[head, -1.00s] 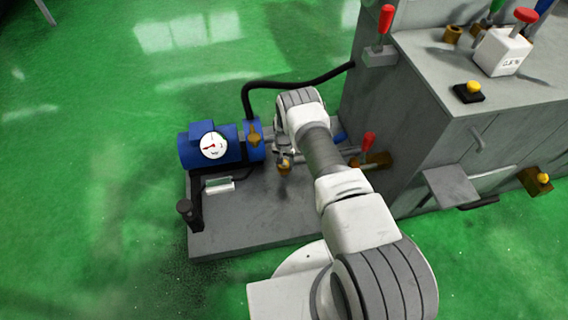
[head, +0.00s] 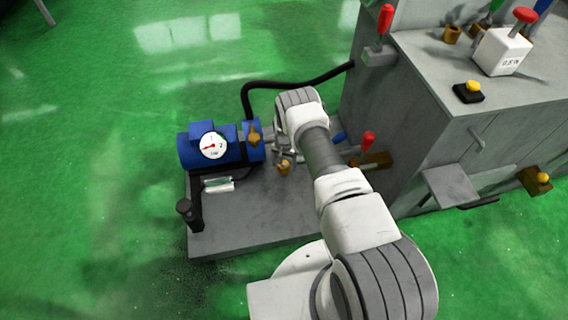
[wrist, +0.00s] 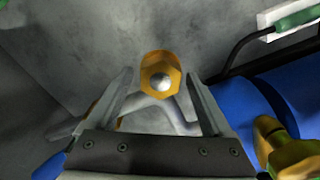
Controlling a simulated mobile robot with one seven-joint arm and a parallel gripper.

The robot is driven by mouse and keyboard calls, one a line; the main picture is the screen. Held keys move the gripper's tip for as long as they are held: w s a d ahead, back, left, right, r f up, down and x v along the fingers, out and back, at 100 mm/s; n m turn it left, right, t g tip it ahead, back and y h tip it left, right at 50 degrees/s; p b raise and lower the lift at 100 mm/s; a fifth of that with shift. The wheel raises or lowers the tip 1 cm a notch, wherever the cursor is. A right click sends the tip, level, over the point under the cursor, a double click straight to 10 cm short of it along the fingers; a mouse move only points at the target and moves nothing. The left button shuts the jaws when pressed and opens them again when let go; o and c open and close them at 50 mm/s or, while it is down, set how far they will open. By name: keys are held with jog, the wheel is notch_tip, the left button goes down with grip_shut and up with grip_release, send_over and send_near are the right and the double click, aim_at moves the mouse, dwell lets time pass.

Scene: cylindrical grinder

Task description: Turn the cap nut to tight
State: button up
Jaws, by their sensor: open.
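My gripper (wrist: 160,84) is open, with one finger to each side of the nut and a visible gap on both sides. In the head view my gripper (head: 284,153) is small and partly hidden by my wrist.
A blue cylinder unit (head: 210,148) with a dial gauge (head: 213,146) and a brass valve (head: 254,135) stands left of my gripper. A black hose (head: 300,86) runs behind to the grey machine (head: 440,110). A red-handled lever (head: 368,143) is to the right. The base plate's front (head: 245,225) is clear.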

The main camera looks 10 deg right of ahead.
aim_at(284, 163)
notch_tip(284, 163, up, 18)
jog(key=p, duration=0.6)
jog(key=shift+f, duration=0.25)
